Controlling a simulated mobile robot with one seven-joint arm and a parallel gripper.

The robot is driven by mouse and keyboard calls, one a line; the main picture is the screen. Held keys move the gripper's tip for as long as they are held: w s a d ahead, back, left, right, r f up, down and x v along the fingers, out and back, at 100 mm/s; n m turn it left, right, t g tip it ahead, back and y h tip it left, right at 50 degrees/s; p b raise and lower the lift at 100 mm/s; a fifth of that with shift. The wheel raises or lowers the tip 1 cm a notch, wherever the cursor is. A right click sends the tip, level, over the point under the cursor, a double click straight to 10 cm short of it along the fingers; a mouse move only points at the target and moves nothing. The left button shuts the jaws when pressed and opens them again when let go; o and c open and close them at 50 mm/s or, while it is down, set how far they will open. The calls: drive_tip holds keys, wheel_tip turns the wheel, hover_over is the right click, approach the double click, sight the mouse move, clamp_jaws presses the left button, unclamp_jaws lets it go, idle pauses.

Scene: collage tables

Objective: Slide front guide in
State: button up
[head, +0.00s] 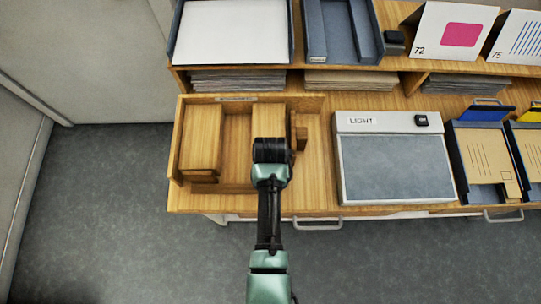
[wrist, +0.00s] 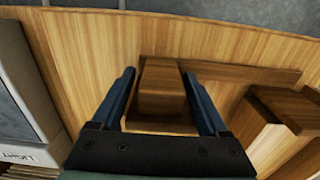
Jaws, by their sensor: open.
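In the wrist view, the front guide looks like a long dark wooden strip (wrist: 255,74) with a raised wooden block (wrist: 161,88) at its left part. My gripper (wrist: 159,74) is open, its two blue fingers on either side of this block. Small gaps show beside the block, and I cannot tell whether either finger touches it. In the head view, my gripper (head: 272,152) is over the right part of the open wooden tray (head: 236,150). The fingertips and most of the front guide are hidden there by my arm.
A wooden block (head: 200,138) stands at the tray's left, and a wooden side piece (head: 299,132) at its right. A light box (head: 392,165) lies to the right of the tray. Shelves with paper trays are behind. The floor (head: 100,200) at left is clear.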

drive_tip(key=shift+w+r, duration=0.1)
wheel_tip(320, 180, up, 13)
drive_tip(key=shift+f, duration=0.1)
idle(0.4)
idle(0.4)
